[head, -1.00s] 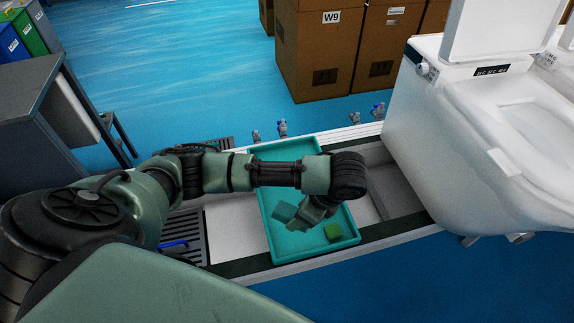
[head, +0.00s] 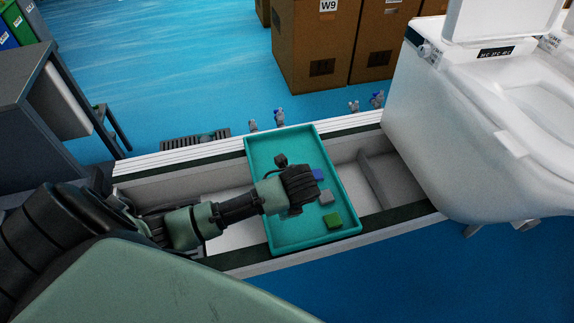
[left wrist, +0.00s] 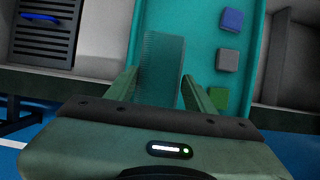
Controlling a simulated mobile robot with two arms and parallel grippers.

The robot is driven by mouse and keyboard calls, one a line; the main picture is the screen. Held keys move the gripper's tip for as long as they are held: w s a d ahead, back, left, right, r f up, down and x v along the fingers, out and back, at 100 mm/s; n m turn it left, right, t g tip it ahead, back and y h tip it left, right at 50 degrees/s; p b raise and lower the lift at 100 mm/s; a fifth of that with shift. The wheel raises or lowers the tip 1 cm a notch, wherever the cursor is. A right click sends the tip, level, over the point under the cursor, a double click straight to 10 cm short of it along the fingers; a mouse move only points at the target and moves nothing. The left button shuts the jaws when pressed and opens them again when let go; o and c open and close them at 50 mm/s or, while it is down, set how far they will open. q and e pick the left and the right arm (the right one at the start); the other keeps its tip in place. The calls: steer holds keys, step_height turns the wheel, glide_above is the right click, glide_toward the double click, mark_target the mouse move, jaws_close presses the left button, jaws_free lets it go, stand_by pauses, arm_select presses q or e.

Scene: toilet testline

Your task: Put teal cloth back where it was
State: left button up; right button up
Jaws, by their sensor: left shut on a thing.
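The teal cloth (left wrist: 160,68) shows between the two fingers of my left gripper (left wrist: 159,78) in the left wrist view. The gripper is shut on it, above the teal tray (left wrist: 263,22). In the head view my left gripper (head: 296,208) hangs over the middle of the tray (head: 262,150), and my wrist hides the cloth. A blue piece (head: 318,175), a grey piece (head: 326,197) and a green piece (head: 333,221) lie in a row along the tray's right side. My right gripper is not in view.
The tray rests across a pale line frame (head: 200,190). A white toilet (head: 460,130) stands close on the right. A dark slatted rack with a blue item (left wrist: 42,20) lies left of the tray. Cardboard boxes (head: 312,50) stand behind, and a grey table (head: 25,110) is at left.

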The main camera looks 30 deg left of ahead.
arm_select(q)
step_height(320, 180, down, 8)
steer(key=shift+f+b, duration=0.15)
steer(key=shift+b, duration=0.3)
step_height(320, 180, down, 4)
steer(key=shift+f+b, duration=0.2)
steer(key=shift+b, duration=0.2)
steer(key=o, duration=1.4)
steer(key=shift+o, duration=0.2)
steer(key=shift+r, duration=0.2)
steer(key=p+v, duration=0.2)
steer(key=v, duration=0.9)
steer(key=shift+d+r, duration=0.2)
steer(key=shift+r, duration=0.1)
